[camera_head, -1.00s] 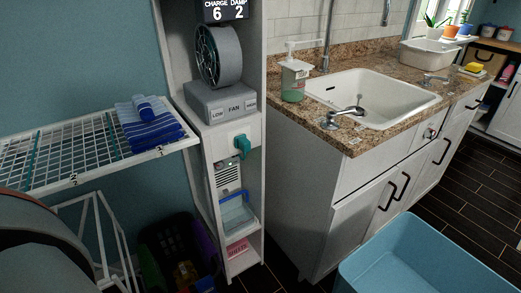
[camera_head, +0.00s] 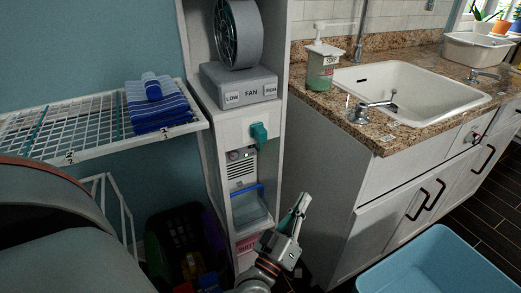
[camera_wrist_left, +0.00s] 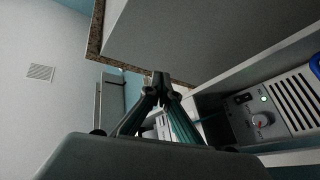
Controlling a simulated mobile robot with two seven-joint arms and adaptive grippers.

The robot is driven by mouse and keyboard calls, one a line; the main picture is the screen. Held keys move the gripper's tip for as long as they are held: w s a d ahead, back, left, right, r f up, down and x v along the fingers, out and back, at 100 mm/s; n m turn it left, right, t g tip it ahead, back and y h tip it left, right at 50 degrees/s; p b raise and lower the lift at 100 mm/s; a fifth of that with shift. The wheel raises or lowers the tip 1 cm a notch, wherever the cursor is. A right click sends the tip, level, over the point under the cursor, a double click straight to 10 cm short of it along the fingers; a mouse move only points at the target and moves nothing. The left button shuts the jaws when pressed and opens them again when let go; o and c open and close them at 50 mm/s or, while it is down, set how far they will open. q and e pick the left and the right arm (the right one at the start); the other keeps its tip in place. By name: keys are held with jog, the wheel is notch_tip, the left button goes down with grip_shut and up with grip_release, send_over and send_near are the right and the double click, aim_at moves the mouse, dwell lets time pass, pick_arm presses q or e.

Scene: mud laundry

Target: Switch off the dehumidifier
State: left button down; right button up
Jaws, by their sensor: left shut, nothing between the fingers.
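The dehumidifier (camera_head: 242,170) is a pale unit in the narrow white tower, with a vented front and a small knob. A clear tank with a blue handle (camera_head: 247,190) sits below its vents. In the left wrist view, the dehumidifier's panel (camera_wrist_left: 282,112) shows a dark rocker switch (camera_wrist_left: 243,98), a lit green light (camera_wrist_left: 263,98) and a round knob (camera_wrist_left: 261,120). My left gripper (camera_head: 303,199) is shut and empty, in front of the tower and to the right of the dehumidifier, apart from it. It also shows in the left wrist view (camera_wrist_left: 161,80), left of the switch. My right gripper is out of view.
A fan (camera_head: 237,35) stands on its grey box above, with a teal piece (camera_head: 259,135) below it. A wire shelf (camera_head: 60,125) with folded blue towels juts out at left. The sink cabinet (camera_head: 350,190) is close at right. A blue tub (camera_head: 430,262) stands at lower right.

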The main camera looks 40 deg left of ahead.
pick_arm(q)
jog(key=w+a+f+n+g+y+b, duration=0.1)
jog(key=w+a+n+g+y+b, duration=0.1)
jog(key=a+n+g+y, duration=0.5)
jog(key=w+a+f+n+g+y+b, duration=0.2)
jog(key=w+a+n+g+y, duration=0.3)
jog(key=n, duration=1.1)
jog(key=a+g+y, duration=0.2)
jog(key=y, duration=0.1)
jog(key=shift+w+a+f+n, duration=0.15)
jog(key=shift+a+f+n, duration=0.15)
jog(key=shift+a+n, duration=0.1)
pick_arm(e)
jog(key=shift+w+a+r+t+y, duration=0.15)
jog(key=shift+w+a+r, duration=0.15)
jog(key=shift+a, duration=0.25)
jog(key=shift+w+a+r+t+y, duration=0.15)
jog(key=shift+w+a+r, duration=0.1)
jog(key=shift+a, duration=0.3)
pick_arm(q)
jog(key=shift+a, duration=0.1)
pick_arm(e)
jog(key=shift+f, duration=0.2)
